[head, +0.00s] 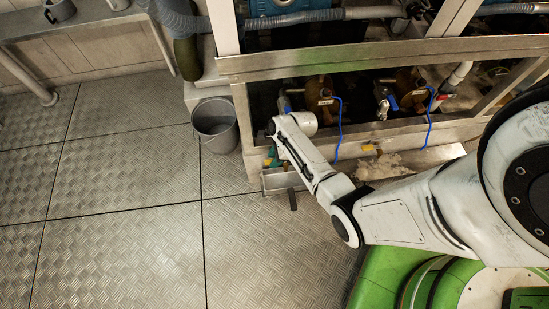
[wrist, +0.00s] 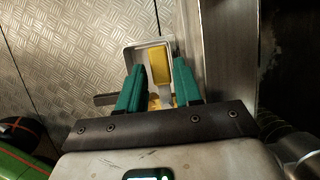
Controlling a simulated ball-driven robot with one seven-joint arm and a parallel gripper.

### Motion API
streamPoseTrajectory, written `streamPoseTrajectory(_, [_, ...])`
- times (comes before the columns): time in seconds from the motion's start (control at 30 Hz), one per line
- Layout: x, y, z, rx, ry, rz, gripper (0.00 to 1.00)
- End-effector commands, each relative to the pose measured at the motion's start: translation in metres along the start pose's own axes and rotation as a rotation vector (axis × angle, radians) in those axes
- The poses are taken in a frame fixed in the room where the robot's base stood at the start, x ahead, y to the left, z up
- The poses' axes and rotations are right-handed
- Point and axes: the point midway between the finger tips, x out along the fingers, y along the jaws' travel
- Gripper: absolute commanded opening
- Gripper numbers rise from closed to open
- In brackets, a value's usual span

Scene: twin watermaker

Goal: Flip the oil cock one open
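In the wrist view a yellow block-shaped handle (wrist: 158,65), which looks like the oil cock, shows between and just beyond my fingers, above a small metal tray (wrist: 131,52). More yellow shows lower down between the fingers. My gripper (wrist: 160,80) has two teal fingers spread apart, one on each side of the yellow; I cannot tell whether either touches it. In the head view my gripper (head: 272,161) is mostly hidden by my arm, low at the machine's front left, above the tray (head: 277,182). A label for cock one is not readable.
A similar yellow part (head: 370,149) sits farther right on the machine front. A dark bar (head: 292,199) sticks out by the tray. A grey bucket (head: 215,126) stands left of the machine. Blue tubes (head: 339,130) hang from the frame. The plate floor at left is clear.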

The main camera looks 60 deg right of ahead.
Motion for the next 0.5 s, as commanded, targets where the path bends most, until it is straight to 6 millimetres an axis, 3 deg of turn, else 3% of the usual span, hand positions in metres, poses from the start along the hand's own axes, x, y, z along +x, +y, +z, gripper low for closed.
streamPoseTrajectory(0.23, [0.0,-0.0003,0.0,0.0,0.0,-0.001,0.34])
streamPoseTrajectory(0.5, [-0.0001,-0.0003,-0.0001,0.0,0.0,-0.001,0.08])
